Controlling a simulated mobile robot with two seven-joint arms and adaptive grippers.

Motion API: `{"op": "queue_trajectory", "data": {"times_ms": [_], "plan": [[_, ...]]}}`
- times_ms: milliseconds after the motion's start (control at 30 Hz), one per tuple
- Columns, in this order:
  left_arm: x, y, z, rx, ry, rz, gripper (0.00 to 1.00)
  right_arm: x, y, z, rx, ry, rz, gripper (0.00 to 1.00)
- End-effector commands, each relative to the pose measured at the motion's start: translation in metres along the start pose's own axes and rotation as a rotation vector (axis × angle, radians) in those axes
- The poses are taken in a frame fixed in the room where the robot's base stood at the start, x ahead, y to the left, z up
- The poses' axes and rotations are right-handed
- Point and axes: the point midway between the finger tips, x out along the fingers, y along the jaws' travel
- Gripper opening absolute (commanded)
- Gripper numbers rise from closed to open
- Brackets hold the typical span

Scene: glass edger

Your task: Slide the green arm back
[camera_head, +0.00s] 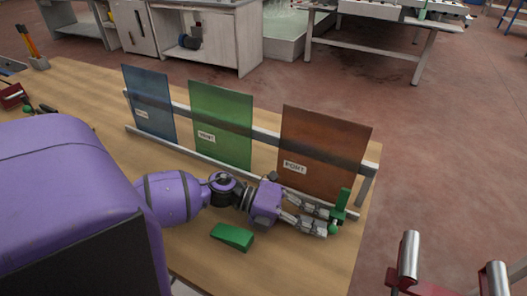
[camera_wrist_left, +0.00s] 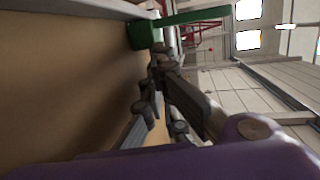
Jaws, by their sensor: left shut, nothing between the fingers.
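The green arm (camera_head: 342,204) stands upright at the right end of the panel rack, near the table's right edge. In the left wrist view the green arm (camera_wrist_left: 190,20) shows as a green bar with a thicker block, just beyond my fingers. My left gripper (camera_head: 322,222) reaches in from the left, low over the table, with its fingertips beside the lower part of the green arm. It is shut and empty; its fingers also show in the left wrist view (camera_wrist_left: 160,85). I cannot tell whether the fingertips touch the arm. My right gripper is not in view.
A rack rail (camera_head: 240,172) holds a blue panel (camera_head: 150,102), a green panel (camera_head: 222,122) and a brown panel (camera_head: 325,150) behind my left arm. A green wedge (camera_head: 232,237) lies on the wooden table (camera_head: 310,262) in front. Red-framed metal posts (camera_head: 409,256) stand at bottom right.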

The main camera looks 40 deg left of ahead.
Motion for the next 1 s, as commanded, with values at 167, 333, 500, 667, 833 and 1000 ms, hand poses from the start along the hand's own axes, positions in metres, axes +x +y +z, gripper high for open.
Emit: {"op": "queue_trajectory", "data": {"times_ms": [167,333,500,667,833,1000], "plan": [[0.022,-0.007,-0.005,0.002,0.002,-0.004,0.0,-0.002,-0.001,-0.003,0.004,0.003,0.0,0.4],[0.031,-0.007,-0.006,0.001,0.001,-0.002,0.0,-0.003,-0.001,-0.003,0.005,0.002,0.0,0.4],[0.033,-0.006,-0.008,-0.001,0.002,-0.002,0.0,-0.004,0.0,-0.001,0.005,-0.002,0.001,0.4],[0.033,-0.006,-0.008,-0.002,0.003,-0.002,0.0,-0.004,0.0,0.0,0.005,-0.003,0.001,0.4],[0.032,-0.006,-0.008,-0.003,0.004,-0.001,0.0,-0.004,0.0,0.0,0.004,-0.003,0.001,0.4],[0.029,-0.008,-0.004,-0.001,0.003,-0.001,0.0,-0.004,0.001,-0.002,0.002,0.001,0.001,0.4]]}}
